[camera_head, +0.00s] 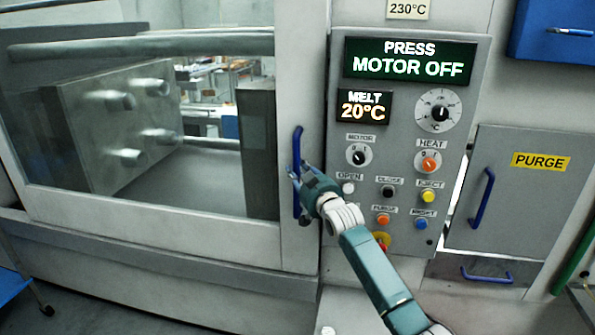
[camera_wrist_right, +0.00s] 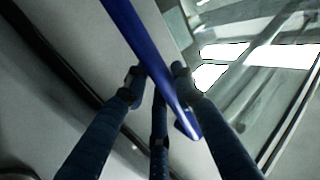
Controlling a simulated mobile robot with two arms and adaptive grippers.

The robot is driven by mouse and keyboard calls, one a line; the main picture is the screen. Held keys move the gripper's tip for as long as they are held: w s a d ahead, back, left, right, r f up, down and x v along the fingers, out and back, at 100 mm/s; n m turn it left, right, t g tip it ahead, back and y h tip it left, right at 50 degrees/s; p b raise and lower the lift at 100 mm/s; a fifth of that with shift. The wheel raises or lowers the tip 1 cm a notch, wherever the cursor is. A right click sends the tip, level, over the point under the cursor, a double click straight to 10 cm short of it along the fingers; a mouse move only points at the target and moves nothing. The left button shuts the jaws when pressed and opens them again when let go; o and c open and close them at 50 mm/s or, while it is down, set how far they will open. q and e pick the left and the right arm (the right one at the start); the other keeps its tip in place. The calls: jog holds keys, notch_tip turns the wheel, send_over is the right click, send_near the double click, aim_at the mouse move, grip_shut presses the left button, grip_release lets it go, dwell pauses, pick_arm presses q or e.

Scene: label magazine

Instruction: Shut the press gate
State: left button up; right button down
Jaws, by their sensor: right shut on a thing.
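The press gate (camera_head: 150,235) is a grey framed sliding door with a large window at the left of the head view. Its right edge stands close beside the control panel. A blue vertical handle (camera_head: 297,150) is fixed on the gate's right frame. My right gripper (camera_head: 297,176) is at the lower part of this handle. In the right wrist view the gripper's dark fingers (camera_wrist_right: 155,80) are shut around the blue handle (camera_wrist_right: 150,50). My left gripper is not in view.
The control panel (camera_head: 464,150) right of the gate reads PRESS MOTOR OFF and MELT 20°C, with knobs and several buttons partly behind my right arm. A PURGE door (camera_head: 515,210) with a blue handle is further right. A blue box (camera_head: 550,35) hangs at the upper right.

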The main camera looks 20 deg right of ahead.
jog(key=shift+d+f, duration=0.2)
jog(key=c, duration=1.7)
grip_release()
jog(key=shift+o, duration=1.2)
jog(key=shift+s+d, duration=0.1)
jog(key=shift+d+r, duration=0.1)
jog(key=shift+r, duration=0.05)
jog(key=s, duration=1.2)
